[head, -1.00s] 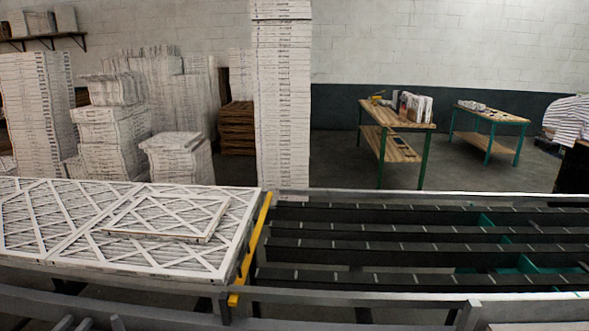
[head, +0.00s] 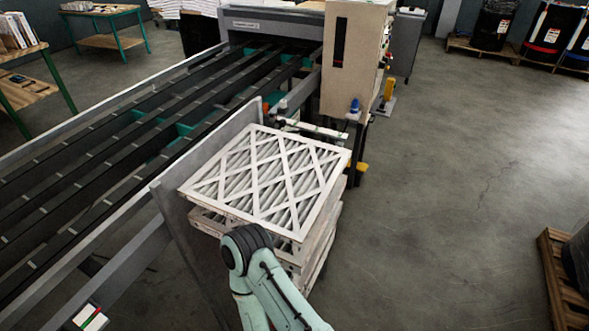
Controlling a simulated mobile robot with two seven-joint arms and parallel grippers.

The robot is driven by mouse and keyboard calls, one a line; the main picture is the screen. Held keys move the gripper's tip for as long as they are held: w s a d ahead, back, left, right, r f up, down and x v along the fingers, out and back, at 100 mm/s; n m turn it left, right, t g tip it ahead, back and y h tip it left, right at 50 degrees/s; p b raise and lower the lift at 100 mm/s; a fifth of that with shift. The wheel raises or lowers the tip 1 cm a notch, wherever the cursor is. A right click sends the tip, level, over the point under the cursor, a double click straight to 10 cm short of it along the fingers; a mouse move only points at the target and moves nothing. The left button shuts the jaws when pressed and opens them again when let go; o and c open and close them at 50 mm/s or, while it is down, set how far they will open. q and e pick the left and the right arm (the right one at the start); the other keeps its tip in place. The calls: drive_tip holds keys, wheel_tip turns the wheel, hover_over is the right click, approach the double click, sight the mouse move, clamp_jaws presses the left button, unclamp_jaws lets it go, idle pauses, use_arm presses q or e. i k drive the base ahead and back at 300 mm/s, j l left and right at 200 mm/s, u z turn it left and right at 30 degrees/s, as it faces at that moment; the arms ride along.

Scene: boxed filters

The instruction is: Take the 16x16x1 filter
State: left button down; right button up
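A stack of square, white-framed pleated filters stands in the middle of the head view, beside the conveyor's end plate. The top filter (head: 265,180) lies flat with its crossed white lattice facing up. The filters below it are slightly offset, and their edges show at the front and right. No size marking is readable, so I cannot tell which filter is 16x16x1. A pale green arm of mine, with a black joint, is bent in front of the stack's near side and hides part of it. Neither gripper shows.
A conveyor with dark belts (head: 150,120) runs along the left to a grey machine (head: 270,22). A tan cabinet (head: 352,60) stands behind the stack. A wooden pallet (head: 562,280) is at the far right. The concrete floor between is clear.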

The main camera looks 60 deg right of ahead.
sight(282, 182)
drive_tip(key=z, duration=1.6)
